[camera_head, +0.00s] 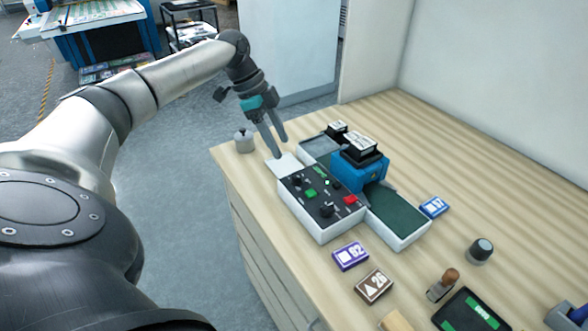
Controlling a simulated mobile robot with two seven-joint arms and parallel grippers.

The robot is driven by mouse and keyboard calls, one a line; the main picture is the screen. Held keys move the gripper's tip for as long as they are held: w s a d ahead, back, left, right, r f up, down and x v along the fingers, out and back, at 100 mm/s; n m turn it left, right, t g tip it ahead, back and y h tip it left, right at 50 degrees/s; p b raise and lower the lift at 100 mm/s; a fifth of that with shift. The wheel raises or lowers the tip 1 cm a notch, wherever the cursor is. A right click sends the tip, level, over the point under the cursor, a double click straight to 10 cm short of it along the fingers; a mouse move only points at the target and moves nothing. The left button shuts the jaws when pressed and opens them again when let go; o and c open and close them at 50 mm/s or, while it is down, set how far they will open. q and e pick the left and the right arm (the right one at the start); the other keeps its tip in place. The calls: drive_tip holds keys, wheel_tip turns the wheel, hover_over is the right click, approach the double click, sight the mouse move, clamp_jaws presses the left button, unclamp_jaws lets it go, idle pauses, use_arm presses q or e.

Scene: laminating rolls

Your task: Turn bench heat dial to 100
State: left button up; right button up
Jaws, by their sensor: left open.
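The bench control box (321,206) sits near the left edge of the wooden bench, with a black top, two dark knobs, green and red buttons and a small green display. One knob (326,209) is near its front edge, another (301,183) near its back left. Their markings are too small to read, so I cannot tell which is the heat dial. My left gripper (278,147) is open and empty, pointing down above the back left of the control box, apart from the knobs. My right gripper is not in view.
A blue laminator (358,171) with stacked rolls stands behind the box, beside a green-topped tray (400,214). A grey-capped cylinder (480,249) and a stamp (443,284) stand at right. A small grey pot (243,140) stands at the left edge.

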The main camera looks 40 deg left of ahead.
sight(296, 174)
use_arm(q)
drive_tip(key=x, duration=0.9)
clamp_jaws()
idle(0.4)
